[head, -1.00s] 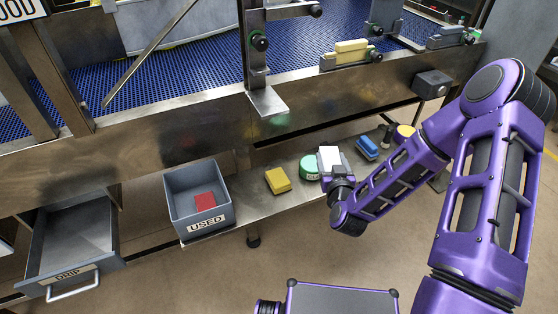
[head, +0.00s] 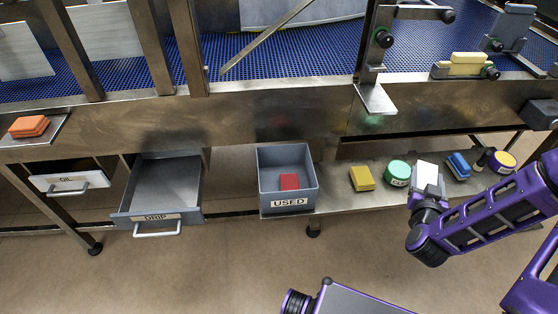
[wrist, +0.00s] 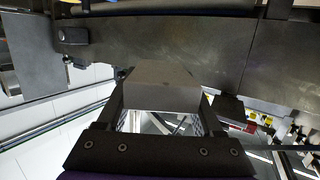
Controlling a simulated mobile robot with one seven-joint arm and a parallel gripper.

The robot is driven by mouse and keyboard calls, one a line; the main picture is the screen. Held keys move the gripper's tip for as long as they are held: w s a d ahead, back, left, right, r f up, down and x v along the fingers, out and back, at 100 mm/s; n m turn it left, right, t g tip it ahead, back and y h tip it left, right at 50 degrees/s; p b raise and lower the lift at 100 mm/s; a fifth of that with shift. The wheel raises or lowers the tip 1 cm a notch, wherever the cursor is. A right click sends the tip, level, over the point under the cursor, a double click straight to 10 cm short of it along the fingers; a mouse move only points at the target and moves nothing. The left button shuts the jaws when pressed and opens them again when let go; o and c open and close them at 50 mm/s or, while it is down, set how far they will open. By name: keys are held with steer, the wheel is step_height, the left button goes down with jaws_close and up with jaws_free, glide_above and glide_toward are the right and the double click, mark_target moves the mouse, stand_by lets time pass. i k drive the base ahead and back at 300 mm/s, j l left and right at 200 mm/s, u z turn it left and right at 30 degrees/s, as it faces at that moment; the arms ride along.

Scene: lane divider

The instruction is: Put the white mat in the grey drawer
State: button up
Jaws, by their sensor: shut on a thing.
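My gripper (head: 428,192) is shut on the white mat (head: 427,172) in the head view, near the front edge of the low shelf at the right. The mat is a small pale block with a white top. In the wrist view the mat (wrist: 160,88) sits between the two fingers and looks grey in shade.
The USED bin (head: 288,180) holds a red block (head: 289,181). On the shelf are a yellow block (head: 362,178), a green tin (head: 398,173), a blue block (head: 458,165) and a yellow-topped tin (head: 502,161). The conveyor frame overhangs the shelf.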

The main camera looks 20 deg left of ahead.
mark_target(165, 206)
steer(key=k+j, duration=0.15)
steer(key=j, duration=0.35)
steer(key=k+j+u, duration=0.15)
steer(key=j, duration=0.4)
steer(key=k+j, duration=0.15)
steer(key=j, duration=0.35)
steer(key=k+j+u, duration=0.1)
steer(key=j, duration=0.45)
steer(key=k+j+u, duration=0.1)
steer(key=j, duration=0.45)
steer(key=k+j, duration=0.1)
steer(key=j, duration=0.45)
steer(key=k+u, duration=0.05)
